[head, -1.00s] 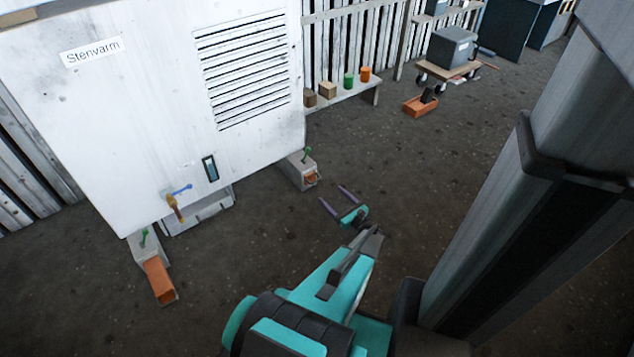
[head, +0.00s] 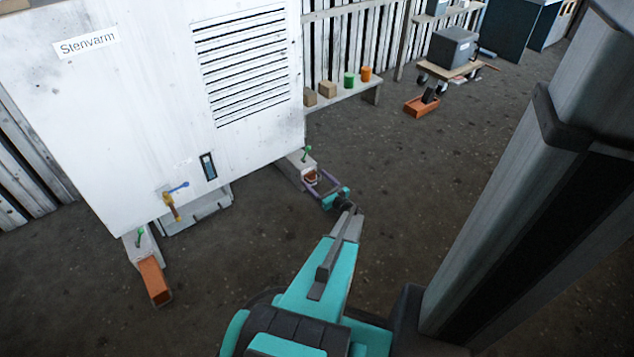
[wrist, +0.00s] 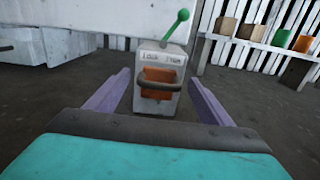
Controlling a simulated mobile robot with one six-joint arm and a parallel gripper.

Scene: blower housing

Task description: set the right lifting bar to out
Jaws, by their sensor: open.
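The right lifting bar (wrist: 158,97) shows as an orange end inside its grey housing (wrist: 172,55), with a dark curved handle (wrist: 158,76) across it. The orange sits nearly flush with the housing front. A green lever (wrist: 176,26) with a ball knob stands on top, tilted right; it also shows in the head view (head: 307,152). My gripper (head: 314,183) is open in front of the housing. In the wrist view its purple fingers (wrist: 160,82) lie left and right of the handle; contact cannot be told.
The white Stenvarm cabinet (head: 130,100) stands behind and left. The left lifting bar (head: 154,280) sticks far out of its housing. A low bench (head: 345,95) with several blocks and cans stands behind right. The floor around is mostly clear.

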